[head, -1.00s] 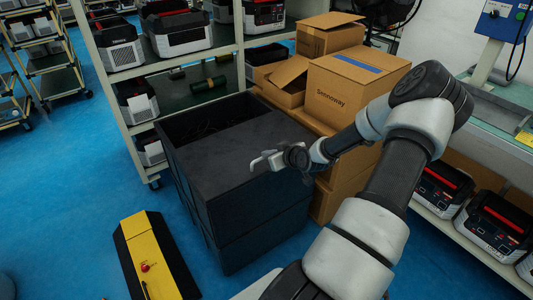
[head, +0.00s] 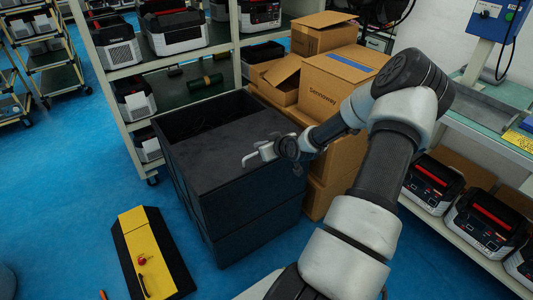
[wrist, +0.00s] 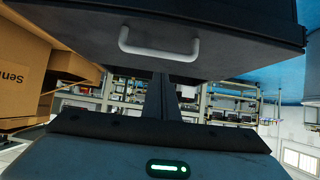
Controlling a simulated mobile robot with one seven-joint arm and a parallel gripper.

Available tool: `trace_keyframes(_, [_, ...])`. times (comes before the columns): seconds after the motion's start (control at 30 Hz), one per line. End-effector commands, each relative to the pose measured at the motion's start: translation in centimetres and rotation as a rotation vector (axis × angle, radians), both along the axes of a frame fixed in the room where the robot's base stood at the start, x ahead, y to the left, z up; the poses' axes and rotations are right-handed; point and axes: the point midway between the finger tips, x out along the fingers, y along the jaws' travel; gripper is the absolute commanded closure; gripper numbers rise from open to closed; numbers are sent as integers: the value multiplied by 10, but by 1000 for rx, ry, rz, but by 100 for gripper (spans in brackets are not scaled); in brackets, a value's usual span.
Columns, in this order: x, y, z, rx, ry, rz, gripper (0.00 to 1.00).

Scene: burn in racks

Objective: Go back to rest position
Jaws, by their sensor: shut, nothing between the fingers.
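My arm reaches in from the bottom right of the head view and bends back toward the middle. Whether the gripper touches the bin cannot be told.
Stacked cardboard boxes (head: 340,75) stand right of the bin. A shelf rack (head: 130,70) with machines is behind it. A workbench (head: 500,150) with machines below is at right. A yellow and black floor piece (head: 145,255) lies at front left. Blue floor (head: 60,190) is clear at left.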

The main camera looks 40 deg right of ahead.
Motion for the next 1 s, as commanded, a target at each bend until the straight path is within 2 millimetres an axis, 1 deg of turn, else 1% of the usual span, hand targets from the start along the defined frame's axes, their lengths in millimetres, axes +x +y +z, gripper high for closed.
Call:
trace_keyframes(0.03, [-7, 1, -1, 1, 2, -1, 100])
trace_keyframes(0.1, [-24, 0, -10, 3, 2, -2, 100])
trace_keyframes(0.3, [-60, 1, -30, 0, -3, 0, 100])
trace_keyframes(0.4, [-72, 0, -37, 0, -4, 0, 100])
trace_keyframes(0.5, [-80, 0, -42, -1, -6, 0, 100])
trace_keyframes(0.63, [-84, 1, -44, -2, -7, 1, 100])
trace_keyframes(0.83, [-83, 3, -42, -8, 3, 10, 100])
trace_keyframes(0.93, [-78, 12, -32, -37, 56, 45, 100])
trace_keyframes(1.0, [-73, 25, -19, -71, 122, 80, 100])
